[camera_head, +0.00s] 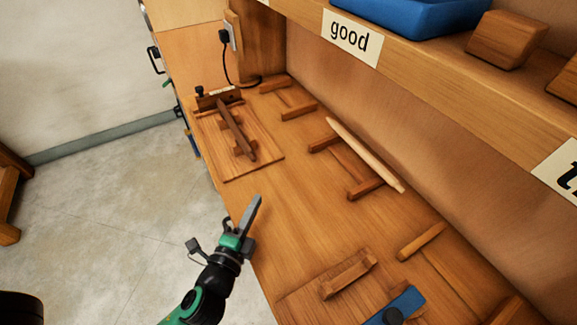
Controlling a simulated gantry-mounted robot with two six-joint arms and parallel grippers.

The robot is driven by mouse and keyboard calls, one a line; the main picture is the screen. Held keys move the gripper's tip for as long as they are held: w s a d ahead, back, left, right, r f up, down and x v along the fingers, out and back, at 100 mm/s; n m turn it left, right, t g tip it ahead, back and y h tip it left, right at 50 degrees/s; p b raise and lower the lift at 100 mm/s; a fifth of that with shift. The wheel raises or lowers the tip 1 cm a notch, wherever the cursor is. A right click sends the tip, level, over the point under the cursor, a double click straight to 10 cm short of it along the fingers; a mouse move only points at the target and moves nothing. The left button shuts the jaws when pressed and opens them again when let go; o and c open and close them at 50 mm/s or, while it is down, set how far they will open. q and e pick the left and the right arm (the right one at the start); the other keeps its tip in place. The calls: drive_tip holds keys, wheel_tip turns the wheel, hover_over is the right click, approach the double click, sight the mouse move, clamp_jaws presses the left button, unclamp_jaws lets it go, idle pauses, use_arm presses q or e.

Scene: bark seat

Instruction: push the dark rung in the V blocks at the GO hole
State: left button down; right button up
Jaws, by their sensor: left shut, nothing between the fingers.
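The dark rung (236,131) lies along a wooden board (262,166) at the back left of the bench. It rests on the V blocks (244,149), which are partly hidden under it. Its far end is close to a dark gauge block (217,98) with a small pale label, too small to read. I cannot tell whether the rung's tip is in a hole. My left gripper (254,205) is shut and empty, in front of the board and apart from the rung, near the bench's left edge. My right gripper is not in view.
A pale rung (365,155) lies across wooden supports to the right. A shelf labelled "good" (351,37) overhangs the back, with a blue tray (415,14). A wooden block and a blue piece (398,306) are at the front. The bench middle (300,200) is clear.

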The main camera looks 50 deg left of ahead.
use_arm(q)
drive_tip(key=s, duration=0.2)
drive_tip(key=shift+s+f+y, duration=0.35)
drive_tip(key=shift+y, duration=0.05)
drive_tip(key=shift+s+a+r, duration=0.1)
drive_tip(key=shift+w+a, duration=0.25)
drive_tip(key=shift+w, duration=0.15)
drive_tip(key=x, duration=0.8)
drive_tip(key=shift+a+r, duration=0.1)
drive_tip(key=shift+a, duration=0.1)
drive_tip(key=a, duration=0.1)
drive_tip(key=w+a, duration=0.1)
drive_tip(key=a, duration=0.1)
drive_tip(key=shift+w+a, duration=0.1)
drive_tip(key=shift+a, duration=0.65)
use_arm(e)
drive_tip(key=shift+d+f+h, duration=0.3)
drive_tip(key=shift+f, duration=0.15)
